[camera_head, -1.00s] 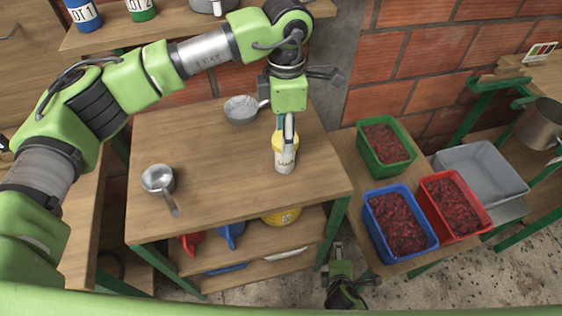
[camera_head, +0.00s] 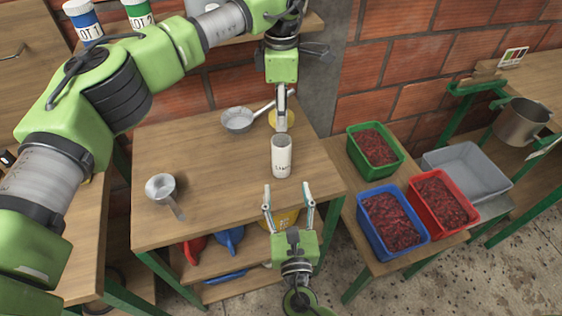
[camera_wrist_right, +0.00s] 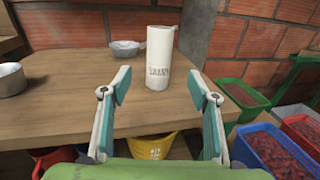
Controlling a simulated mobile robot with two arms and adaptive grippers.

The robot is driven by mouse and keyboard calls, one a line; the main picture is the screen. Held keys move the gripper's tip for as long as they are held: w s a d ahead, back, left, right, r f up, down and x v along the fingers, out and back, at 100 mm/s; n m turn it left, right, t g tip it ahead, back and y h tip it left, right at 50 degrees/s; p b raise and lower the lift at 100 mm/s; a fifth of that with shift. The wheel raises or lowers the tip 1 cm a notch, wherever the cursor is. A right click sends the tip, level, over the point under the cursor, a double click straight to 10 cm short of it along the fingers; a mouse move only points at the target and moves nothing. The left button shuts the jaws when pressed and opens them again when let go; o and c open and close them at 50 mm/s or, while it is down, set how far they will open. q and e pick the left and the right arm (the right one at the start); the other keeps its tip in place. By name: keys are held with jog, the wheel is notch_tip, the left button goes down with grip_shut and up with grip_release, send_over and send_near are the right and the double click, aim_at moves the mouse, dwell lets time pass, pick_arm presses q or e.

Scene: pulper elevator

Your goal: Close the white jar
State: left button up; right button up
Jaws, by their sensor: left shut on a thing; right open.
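The white jar (camera_head: 281,158) stands upright on the wooden table with its top uncovered; it also shows in the right wrist view (camera_wrist_right: 160,58). My left gripper (camera_head: 282,112) is shut on the yellow lid (camera_head: 274,119), which it holds behind the jar in the head view, apart from its rim; the gripper partly hides the lid. My right gripper (camera_head: 289,190) is open and empty in front of the jar at the table's front edge. In the right wrist view its two fingers stand either side of the jar's line, with the jar farther off.
The table (camera_head: 215,190) also holds a metal pan (camera_head: 238,120) at the back and a small metal pot (camera_head: 161,187) at the left. Green (camera_head: 375,148), blue (camera_head: 392,222) and red (camera_head: 443,204) crates of dark red fruit stand at the right, beside a grey tub (camera_head: 466,169).

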pick_arm(q)
jog(key=shift+w, duration=0.1)
pick_arm(e)
jog(key=shift+w, duration=0.1)
jog(key=w, duration=0.8)
jog(key=w+a, duration=0.1)
jog(key=w, duration=0.3)
jog(key=shift+a, duration=0.1)
jog(key=shift+s, duration=0.1)
grip_shut()
pick_arm(q)
send_over(281, 135)
jog(key=s, duration=0.2)
jog(key=shift+s+f, duration=0.2)
jog(key=shift+f, duration=2.3)
jog(key=shift+f, duration=0.9)
jog(key=shift+f, duration=0.6)
